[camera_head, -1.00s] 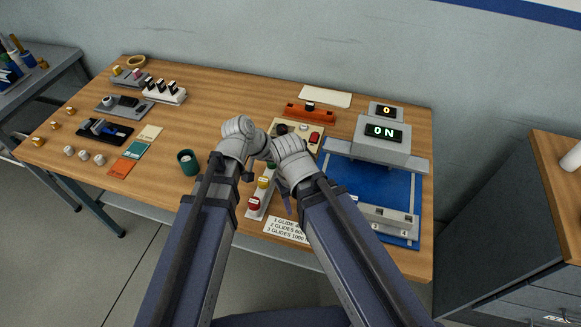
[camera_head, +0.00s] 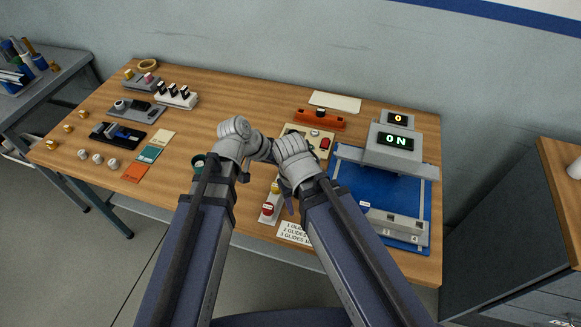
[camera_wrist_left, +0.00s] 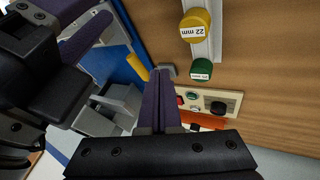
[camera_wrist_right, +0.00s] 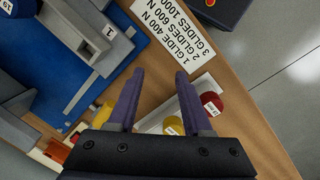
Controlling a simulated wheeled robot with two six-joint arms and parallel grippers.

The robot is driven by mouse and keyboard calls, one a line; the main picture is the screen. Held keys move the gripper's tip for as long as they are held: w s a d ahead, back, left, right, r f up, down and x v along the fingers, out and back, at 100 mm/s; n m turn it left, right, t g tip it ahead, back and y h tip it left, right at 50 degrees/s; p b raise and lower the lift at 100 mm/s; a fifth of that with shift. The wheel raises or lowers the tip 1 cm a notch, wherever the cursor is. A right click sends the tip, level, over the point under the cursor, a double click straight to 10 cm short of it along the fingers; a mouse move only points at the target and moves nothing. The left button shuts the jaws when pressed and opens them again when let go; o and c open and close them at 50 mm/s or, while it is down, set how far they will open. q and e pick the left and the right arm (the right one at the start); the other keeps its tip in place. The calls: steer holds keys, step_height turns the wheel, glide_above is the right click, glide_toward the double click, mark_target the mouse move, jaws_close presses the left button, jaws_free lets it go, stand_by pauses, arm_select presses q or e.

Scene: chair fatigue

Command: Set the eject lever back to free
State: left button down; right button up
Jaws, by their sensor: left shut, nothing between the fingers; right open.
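No part is plainly marked as the eject lever. A yellow bar (camera_wrist_left: 138,67) at the edge of the blue press base may be it, but I cannot tell. My left gripper (camera_wrist_left: 164,74) is shut and empty; its fingertips appear just right of this bar, by a small grey block. Whether they touch is unclear. My right gripper (camera_wrist_right: 160,88) is open and empty, above the table between the white card and the strip of coloured glides. In the head view my wrists hide most of both grippers and the middle of the table. The blue press base (camera_head: 352,185) carries a grey machine whose display reads ON.
A red glide (camera_head: 267,209) and a yellow glide (camera_head: 275,188) stand on a pale strip. A panel (camera_head: 322,154) with a red button and an orange-red block (camera_head: 320,120) lie behind my wrists. Blocks and cards fill the left; the table's middle left is bare.

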arm_select(q)
steer(key=s+p+v, duration=0.1)
steer(key=p+v, duration=0.5)
steer(key=v, duration=0.2)
arm_select(e)
step_height(320, 180, up, 7)
steer(key=shift+f, duration=0.1)
arm_select(q)
steer(key=s+a+f+n+g+y, duration=0.1)
steer(key=s+a+f+n+y, duration=0.1)
steer(key=s+a+y, duration=0.3)
steer(key=s+f+y, duration=0.1)
steer(key=s+y, duration=0.1)
steer(key=y, duration=0.1)
steer(key=shift+s+a+f+n+g, duration=0.2)
steer(key=shift+s+f+n+g, duration=0.1)
steer(key=shift+g, duration=0.1)
stand_by(0.8)
